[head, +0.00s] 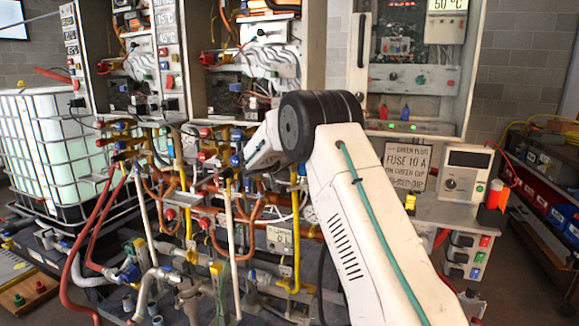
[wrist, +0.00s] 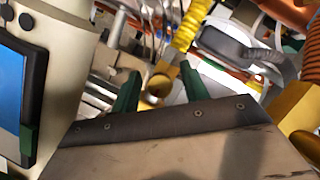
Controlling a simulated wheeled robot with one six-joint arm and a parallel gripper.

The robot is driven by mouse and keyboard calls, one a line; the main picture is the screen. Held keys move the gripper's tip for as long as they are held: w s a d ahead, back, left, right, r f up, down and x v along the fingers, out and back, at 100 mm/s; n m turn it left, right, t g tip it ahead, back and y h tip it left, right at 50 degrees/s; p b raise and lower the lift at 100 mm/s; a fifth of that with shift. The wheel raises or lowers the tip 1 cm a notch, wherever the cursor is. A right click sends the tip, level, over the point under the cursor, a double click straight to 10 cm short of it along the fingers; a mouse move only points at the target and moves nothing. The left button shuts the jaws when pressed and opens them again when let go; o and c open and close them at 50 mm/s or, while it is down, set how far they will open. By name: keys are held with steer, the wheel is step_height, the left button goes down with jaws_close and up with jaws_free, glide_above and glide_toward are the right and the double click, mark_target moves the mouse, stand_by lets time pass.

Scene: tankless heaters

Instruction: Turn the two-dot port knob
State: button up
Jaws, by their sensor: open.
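My gripper (wrist: 160,82) shows in the wrist view as two green fingers spread apart, with no object held between them. Beyond the fingers are metal tubes, pale parts and a yellow ribbed hose (wrist: 188,32). In the head view my arm reaches into the pipework at the middle, and my fingers are hidden there. Several red and blue knobs sit on the pipes and heaters, such as a blue knob (head: 237,135). I cannot make out a two-dot mark on any of them, so I cannot tell which is the two-dot port knob.
Open heater cabinets (head: 150,60) stand behind dense pipes and hoses. A white caged tank (head: 50,150) is at left. At right are a fuse sign (head: 407,165), a meter (head: 465,172) and an orange bottle (head: 497,195). A grey curved part (wrist: 235,45) is close beyond my fingers.

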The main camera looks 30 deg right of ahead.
jaws_close()
steer(key=shift+f+n+g+h, duration=0.1)
steer(key=shift+n+g+h, duration=0.2)
steer(key=shift+n, duration=0.3)
steer(key=shift+n+g+h, duration=0.3)
steer(key=shift+n+h, duration=0.2)
steer(key=shift+n, duration=0.6)
jaws_free()
steer(key=v, duration=0.8)
